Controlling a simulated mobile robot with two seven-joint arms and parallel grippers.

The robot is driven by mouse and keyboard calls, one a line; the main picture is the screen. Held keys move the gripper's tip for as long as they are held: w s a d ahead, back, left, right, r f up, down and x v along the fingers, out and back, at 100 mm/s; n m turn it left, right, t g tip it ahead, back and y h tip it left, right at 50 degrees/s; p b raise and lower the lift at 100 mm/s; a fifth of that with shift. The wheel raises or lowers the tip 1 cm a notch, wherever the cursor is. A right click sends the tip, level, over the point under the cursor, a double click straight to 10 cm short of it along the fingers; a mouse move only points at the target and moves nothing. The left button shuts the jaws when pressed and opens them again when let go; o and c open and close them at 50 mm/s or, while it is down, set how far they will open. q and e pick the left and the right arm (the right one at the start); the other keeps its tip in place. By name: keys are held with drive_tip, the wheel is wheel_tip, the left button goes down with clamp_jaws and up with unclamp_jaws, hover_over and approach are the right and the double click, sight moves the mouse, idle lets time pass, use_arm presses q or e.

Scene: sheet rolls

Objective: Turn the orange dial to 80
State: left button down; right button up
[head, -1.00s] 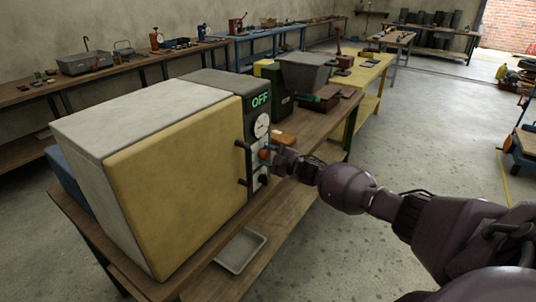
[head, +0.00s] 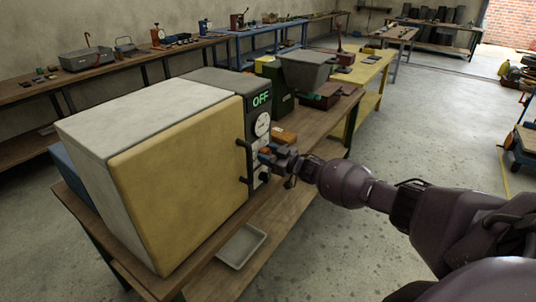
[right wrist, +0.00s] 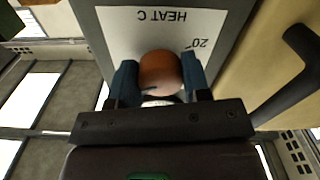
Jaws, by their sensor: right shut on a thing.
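The orange dial (right wrist: 160,72) sits on the oven's control panel, on a white label (right wrist: 120,30) reading "HEAT C" upside down, with a "20" mark beside it. My right gripper (right wrist: 160,80) is shut on the dial, one blue finger on each side. In the head view my right gripper (head: 270,155) reaches the panel from the right and hides most of the dial. The oven (head: 175,175) has a yellow door and a green "OFF" display (head: 262,99). The dial's pointer and exact setting cannot be read. My left gripper is not in view.
A round gauge (head: 262,124) is above the dial and a black knob (head: 264,174) below it. The dark door handle (head: 243,160) stands close to the left of my gripper. An orange block (head: 284,136) lies on the bench behind. A grey tray (head: 241,246) sits below.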

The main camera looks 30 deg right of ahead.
idle(0.5)
drive_tip(key=o, duration=0.9)
drive_tip(key=shift+s+d, duration=0.1)
drive_tip(key=shift+s, duration=0.05)
drive_tip(key=v, duration=1)
drive_tip(key=shift+s+p, duration=0.25)
drive_tip(key=shift+p, duration=0.1)
drive_tip(key=shift+d, duration=0.1)
